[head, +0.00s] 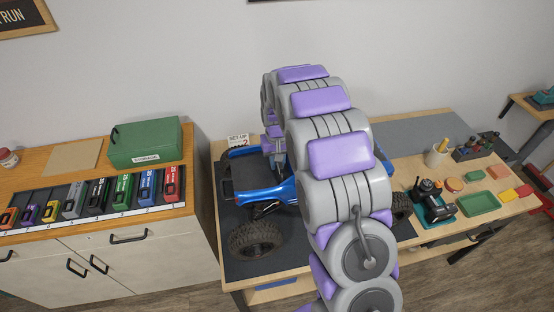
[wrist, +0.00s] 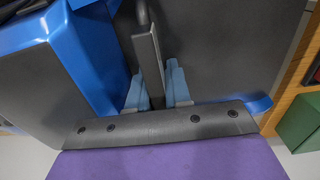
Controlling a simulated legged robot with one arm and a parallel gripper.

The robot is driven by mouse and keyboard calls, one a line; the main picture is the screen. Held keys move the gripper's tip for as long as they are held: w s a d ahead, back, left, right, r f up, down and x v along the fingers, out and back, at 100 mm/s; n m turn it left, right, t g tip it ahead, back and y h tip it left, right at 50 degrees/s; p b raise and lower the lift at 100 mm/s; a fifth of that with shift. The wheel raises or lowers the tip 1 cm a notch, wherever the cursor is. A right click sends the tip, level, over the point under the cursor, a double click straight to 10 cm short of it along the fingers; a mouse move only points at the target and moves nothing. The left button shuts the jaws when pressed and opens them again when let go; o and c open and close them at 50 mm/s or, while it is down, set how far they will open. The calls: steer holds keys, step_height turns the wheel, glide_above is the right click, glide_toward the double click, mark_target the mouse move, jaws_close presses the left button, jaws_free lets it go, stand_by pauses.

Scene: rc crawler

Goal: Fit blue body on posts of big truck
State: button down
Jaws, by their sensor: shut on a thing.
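The big truck (head: 256,240) stands on the dark mat of the middle table, its large black wheels showing either side of my arm. The blue body (head: 285,190), blue with dark grey panels, is over the truck; my arm covers its middle. In the wrist view the blue body (wrist: 95,50) fills much of the picture. My gripper (wrist: 156,88) has its two pale blue fingers shut on an upright dark grey bar that appears to belong to the body.
A left cabinet holds a green box (head: 145,143) and a row of coloured packs (head: 95,192). On the table's right side are a small dark device (head: 430,203), a green tray (head: 479,204) and a pen cup (head: 437,153). A small sign (head: 238,140) stands behind the truck.

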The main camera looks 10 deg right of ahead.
steer(key=shift+d+f, duration=0.15)
steer(key=shift+d, duration=0.25)
steer(key=c, duration=1)
jaws_free()
steer(key=shift+a, duration=0.3)
steer(key=shift+d, duration=0.1)
